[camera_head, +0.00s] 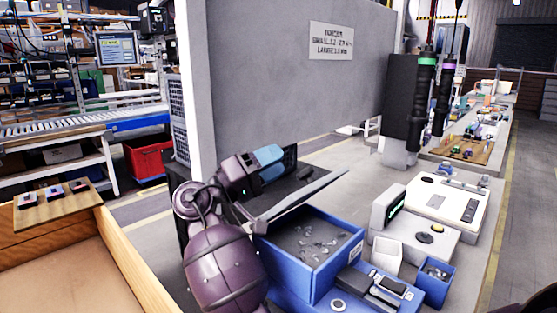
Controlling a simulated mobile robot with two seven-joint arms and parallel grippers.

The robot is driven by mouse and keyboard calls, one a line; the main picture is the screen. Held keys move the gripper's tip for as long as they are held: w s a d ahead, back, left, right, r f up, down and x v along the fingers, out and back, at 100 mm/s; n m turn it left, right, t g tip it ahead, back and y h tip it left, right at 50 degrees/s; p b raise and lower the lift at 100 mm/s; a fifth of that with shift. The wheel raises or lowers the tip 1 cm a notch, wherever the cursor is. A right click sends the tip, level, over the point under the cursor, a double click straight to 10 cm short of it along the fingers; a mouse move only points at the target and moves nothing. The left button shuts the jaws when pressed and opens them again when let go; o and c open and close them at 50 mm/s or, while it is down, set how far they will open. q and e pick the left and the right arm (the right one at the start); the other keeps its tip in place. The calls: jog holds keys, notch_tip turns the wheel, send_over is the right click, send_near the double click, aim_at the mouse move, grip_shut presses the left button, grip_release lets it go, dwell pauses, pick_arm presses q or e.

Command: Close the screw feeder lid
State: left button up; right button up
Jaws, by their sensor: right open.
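The screw feeder is a blue open-topped box (346,255) with loose screws lying inside. Its lid (303,197) is a thin grey plate. It stands tilted up over the box's back left side, so the box is open. My right gripper (284,163), dark with a blue part, is behind and above the lid, on its far left side. It is open and holds nothing that I can see. Whether a finger touches the lid cannot be told. My purple arm hides the box's left corner. My left gripper is not in view.
A large grey panel (280,85) stands behind the feeder. Hanging screwdrivers (424,95) are at the back right. A wooden tray (125,255) is at left.

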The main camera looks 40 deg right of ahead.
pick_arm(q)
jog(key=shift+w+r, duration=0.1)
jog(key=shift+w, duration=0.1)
pick_arm(e)
jog(key=v, duration=0.9)
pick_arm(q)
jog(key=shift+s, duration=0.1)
pick_arm(e)
jog(key=shift+a, duration=0.15)
